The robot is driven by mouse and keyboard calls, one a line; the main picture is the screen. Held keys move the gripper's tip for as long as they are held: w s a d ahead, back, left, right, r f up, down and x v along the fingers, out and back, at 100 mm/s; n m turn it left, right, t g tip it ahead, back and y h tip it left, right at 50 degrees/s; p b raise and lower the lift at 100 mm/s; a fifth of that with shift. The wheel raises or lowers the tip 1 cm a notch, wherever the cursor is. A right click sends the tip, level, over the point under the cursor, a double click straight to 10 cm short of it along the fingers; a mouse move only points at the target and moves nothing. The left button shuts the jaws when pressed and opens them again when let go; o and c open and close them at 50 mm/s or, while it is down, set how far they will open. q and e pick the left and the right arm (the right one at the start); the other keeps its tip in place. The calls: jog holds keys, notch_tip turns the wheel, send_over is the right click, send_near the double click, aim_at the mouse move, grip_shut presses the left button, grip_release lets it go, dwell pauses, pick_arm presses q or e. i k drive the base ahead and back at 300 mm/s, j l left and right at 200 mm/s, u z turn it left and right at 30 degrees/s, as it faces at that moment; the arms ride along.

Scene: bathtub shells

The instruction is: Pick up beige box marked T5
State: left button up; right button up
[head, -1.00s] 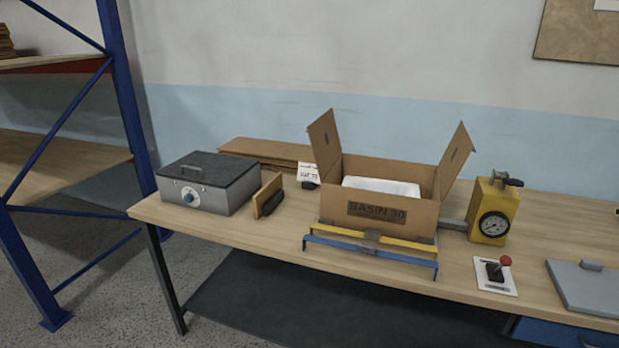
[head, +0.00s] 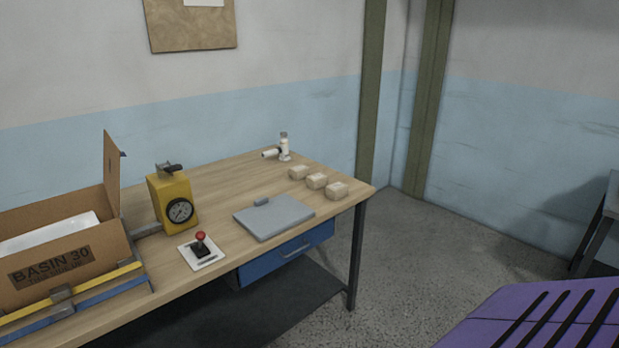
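Three small beige boxes stand in a slanting row at the right end of the wooden table: a back one (head: 299,172), a middle one (head: 316,181) and a front one (head: 337,190). No marking can be read on any of them at this size, so I cannot tell which is T5. Neither of my grippers is in view.
On the table (head: 215,258) are a grey flat plate (head: 273,217), a yellow gauge unit (head: 173,202), a red-knobbed lever (head: 201,245), a white fitting (head: 284,149) and an open BASIN 30 carton (head: 60,262). A purple slotted object (head: 560,318) is at lower right. Floor (head: 420,240) beyond the table is clear.

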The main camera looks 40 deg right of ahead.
aim_at(338, 191)
jog(key=i+l+z, duration=0.2)
jog(key=z, duration=0.2)
jog(key=i+l+z, duration=0.1)
jog(key=z, duration=0.3)
jog(key=i+z, duration=0.4)
jog(key=i+j+z, duration=0.25)
jog(key=i, duration=0.85)
jog(key=l, duration=0.1)
